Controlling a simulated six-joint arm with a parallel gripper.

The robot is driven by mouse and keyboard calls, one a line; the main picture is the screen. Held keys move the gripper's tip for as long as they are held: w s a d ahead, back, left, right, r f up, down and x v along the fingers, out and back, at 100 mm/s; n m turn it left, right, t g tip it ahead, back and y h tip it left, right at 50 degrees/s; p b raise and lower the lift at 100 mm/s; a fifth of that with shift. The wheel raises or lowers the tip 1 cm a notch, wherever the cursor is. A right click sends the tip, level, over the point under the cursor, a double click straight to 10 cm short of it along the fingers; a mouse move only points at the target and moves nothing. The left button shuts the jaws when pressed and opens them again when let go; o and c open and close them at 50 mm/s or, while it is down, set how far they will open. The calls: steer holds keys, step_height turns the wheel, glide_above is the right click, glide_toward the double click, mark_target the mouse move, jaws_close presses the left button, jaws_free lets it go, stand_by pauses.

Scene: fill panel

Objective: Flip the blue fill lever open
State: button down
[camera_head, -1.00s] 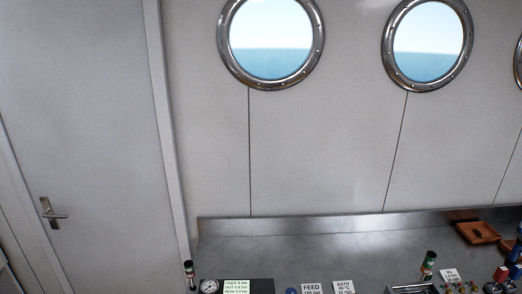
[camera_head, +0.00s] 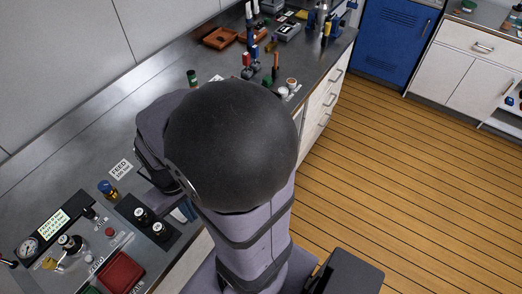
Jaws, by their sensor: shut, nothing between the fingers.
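A fill panel with fittings lies on the steel counter at the lower left. A blue-topped brass fitting (camera_head: 107,188) stands at the panel's back edge, left of my gripper. Small blue pieces (camera_head: 184,212) show just beyond the panel's right side, partly behind my arm. I cannot tell which blue part is the fill lever or how it is set. My gripper (camera_head: 163,186) is over the counter, right of the blue-topped fitting. It is shut and empty, and my arm's large dark joint hides much of it.
A gauge (camera_head: 29,247), dark knobs (camera_head: 142,215) and a red tray (camera_head: 122,272) are on the panel. Bottles, colored levers (camera_head: 255,53) and an orange tray (camera_head: 221,38) stand farther along the counter. The wooden floor (camera_head: 400,150) is clear.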

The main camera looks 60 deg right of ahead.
steer(key=s+d+f+m+t+y+b, duration=0.2)
steer(key=s+d+f+m+b, duration=0.6)
steer(key=d+f, duration=0.45)
steer(key=s+d+f+m+t+y+b, duration=0.1)
steer(key=s+d+f+m+b, duration=0.7)
steer(key=d+f, duration=0.45)
steer(key=w+d+r+n+t+h, duration=0.1)
steer(key=w+d+r+n+t, duration=0.2)
steer(key=d+n, duration=0.4)
steer(key=w+d+r+n+t+h+p, duration=0.1)
steer(key=w+d+r+n+t+h, duration=0.1)
steer(key=w+d+r+n, duration=0.3)
steer(key=w+d+n+t, duration=0.1)
steer(key=d+n, duration=0.2)
steer(key=n, duration=0.3)
steer(key=shift+r, duration=0.35)
steer(key=shift+w, duration=0.1)
